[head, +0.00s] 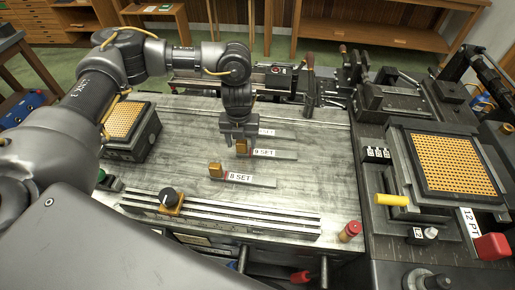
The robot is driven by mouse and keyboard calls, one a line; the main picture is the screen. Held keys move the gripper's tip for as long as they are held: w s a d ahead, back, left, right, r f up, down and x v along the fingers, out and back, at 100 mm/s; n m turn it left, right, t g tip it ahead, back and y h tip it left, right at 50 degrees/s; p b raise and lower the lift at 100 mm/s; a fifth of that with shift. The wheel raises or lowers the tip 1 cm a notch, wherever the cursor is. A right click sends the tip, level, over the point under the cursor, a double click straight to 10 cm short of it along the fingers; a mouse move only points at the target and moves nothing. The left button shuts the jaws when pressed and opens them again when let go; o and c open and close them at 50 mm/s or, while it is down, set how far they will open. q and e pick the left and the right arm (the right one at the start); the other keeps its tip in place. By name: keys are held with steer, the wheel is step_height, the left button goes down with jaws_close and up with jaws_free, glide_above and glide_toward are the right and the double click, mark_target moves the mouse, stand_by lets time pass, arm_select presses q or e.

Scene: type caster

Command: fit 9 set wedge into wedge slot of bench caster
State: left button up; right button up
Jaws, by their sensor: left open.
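The 9 set wedge (275,154) lies flat on the metal bench top, a grey bar with a white "9 SET" label and a brass block at its left end. My left gripper (239,137) is open and points down just above that brass block; I cannot tell whether the fingers touch it. The bench caster (410,150) appears to be the dark machine at the right, with a yellow-orange grid of cells on it. I cannot make out its wedge slot with certainty. My right gripper is not in view.
The 8 set wedge (250,180) lies nearer. Another labelled wedge (285,134) lies behind, partly hidden by my gripper. A block with an orange grid (130,135) stands at left. Rails with a black knob (171,197) run along the front. The bench between is mostly clear.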

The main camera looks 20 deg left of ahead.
arm_select(q)
steer(key=shift+f, duration=0.5)
steer(key=c, duration=1.2)
jaws_close()
steer(key=shift+r, duration=0.1)
